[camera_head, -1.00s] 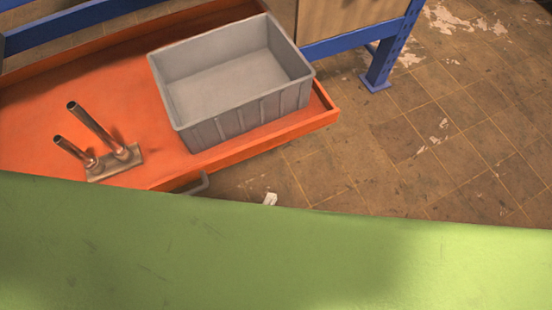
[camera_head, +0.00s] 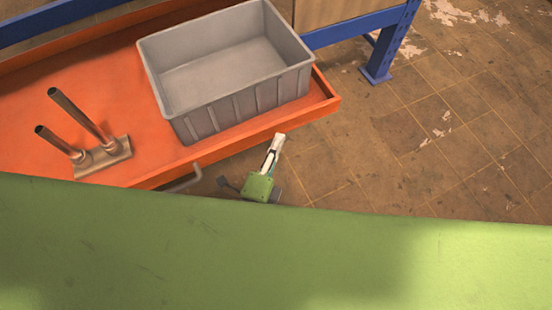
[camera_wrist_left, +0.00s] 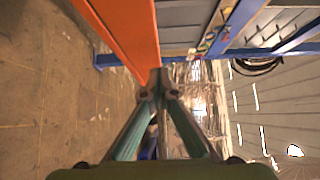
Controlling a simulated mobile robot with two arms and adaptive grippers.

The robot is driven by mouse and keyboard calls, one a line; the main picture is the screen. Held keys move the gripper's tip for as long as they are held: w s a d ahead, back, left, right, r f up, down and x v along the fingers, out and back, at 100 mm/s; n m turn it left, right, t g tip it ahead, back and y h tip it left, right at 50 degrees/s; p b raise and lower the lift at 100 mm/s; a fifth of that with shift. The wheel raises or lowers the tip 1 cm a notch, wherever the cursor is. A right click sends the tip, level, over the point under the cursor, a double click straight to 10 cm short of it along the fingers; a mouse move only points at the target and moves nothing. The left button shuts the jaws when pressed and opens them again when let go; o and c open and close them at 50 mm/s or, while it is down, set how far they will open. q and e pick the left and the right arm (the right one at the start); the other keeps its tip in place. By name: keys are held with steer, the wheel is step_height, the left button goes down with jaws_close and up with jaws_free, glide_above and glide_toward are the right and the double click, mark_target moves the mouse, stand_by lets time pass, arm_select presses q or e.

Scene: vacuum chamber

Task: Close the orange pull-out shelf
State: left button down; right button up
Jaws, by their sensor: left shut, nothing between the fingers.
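The orange pull-out shelf (camera_head: 330,101) stands out from a blue rack in the head view. It carries an open grey bin (camera_head: 205,127) and a metal fitting with two upright tubes (camera_head: 105,158). A grey handle (camera_head: 183,182) sits on its near edge, partly hidden by my green body. My left gripper (camera_head: 279,139) is shut and empty, just off the near side of the shelf, right of the handle. In the left wrist view its fingertips (camera_wrist_left: 158,80) meet beside the lower end of the orange shelf edge (camera_wrist_left: 133,35); contact cannot be told. My right gripper is not in view.
A blue rack leg (camera_head: 379,62) stands on the floor beyond the shelf's right end. A brown box (camera_head: 340,14) rests on the blue beam. The tiled floor (camera_head: 450,140) to the right is clear.

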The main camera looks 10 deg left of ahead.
arm_select(q)
steer(key=shift+w+a, duration=0.6)
steer(key=shift+w, duration=0.3)
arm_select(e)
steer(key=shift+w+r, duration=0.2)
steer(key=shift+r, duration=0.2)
